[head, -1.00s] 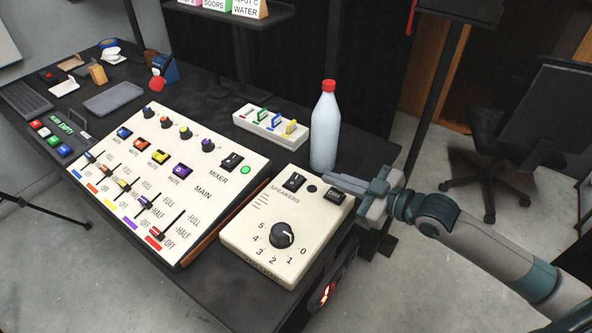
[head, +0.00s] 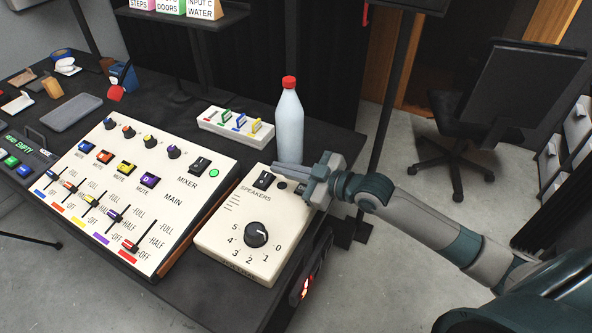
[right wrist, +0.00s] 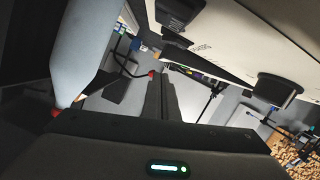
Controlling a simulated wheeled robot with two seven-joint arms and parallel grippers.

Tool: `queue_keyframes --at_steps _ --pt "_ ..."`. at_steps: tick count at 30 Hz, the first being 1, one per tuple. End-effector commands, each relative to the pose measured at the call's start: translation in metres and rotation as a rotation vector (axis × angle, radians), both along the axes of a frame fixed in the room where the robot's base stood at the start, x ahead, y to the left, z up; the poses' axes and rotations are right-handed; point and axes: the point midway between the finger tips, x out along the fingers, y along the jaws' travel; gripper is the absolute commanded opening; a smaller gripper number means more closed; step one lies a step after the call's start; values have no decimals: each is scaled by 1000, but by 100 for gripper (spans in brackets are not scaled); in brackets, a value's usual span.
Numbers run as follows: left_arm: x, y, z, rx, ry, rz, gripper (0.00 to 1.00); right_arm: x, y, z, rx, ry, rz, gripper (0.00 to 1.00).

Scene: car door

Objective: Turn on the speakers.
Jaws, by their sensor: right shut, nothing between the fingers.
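The cream speakers box (head: 214,239) sits at the table's right front edge, with a numbered dial (head: 256,234). Its left black rocker switch (head: 263,180) is uncovered, beside a dark round lamp (head: 282,185). A second rocker (head: 302,189) is partly covered by my right gripper (head: 306,171). The gripper is shut and empty, at the box's back right edge; contact cannot be told. In the right wrist view the shut fingers (right wrist: 160,98) show beside the box (right wrist: 235,40), with a rocker (right wrist: 178,12) and the dial (right wrist: 278,88) above them. My left gripper is not in view.
A white bottle (head: 289,125) with a red cap stands just behind the gripper. The mixer panel (head: 190,190) with a lit green lamp lies left of the box. A white rack (head: 210,124) with coloured pieces stands behind. A chair (head: 490,120) is off to the right.

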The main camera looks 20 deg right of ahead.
Motion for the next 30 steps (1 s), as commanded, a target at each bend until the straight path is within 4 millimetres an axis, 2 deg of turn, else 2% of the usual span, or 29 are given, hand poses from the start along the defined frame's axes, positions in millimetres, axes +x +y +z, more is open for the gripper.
queue_keyframes --at_steps 6,9,15,30 --pt "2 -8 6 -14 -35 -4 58 32 22 -6 2 -1 0 0" --pt "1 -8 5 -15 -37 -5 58 33 16 -25 -3 4 -1 0" --pt "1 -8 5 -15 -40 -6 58 37 12 -42 -2 1 1 0" --pt "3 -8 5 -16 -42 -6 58 37 10 -47 2 1 0 0"
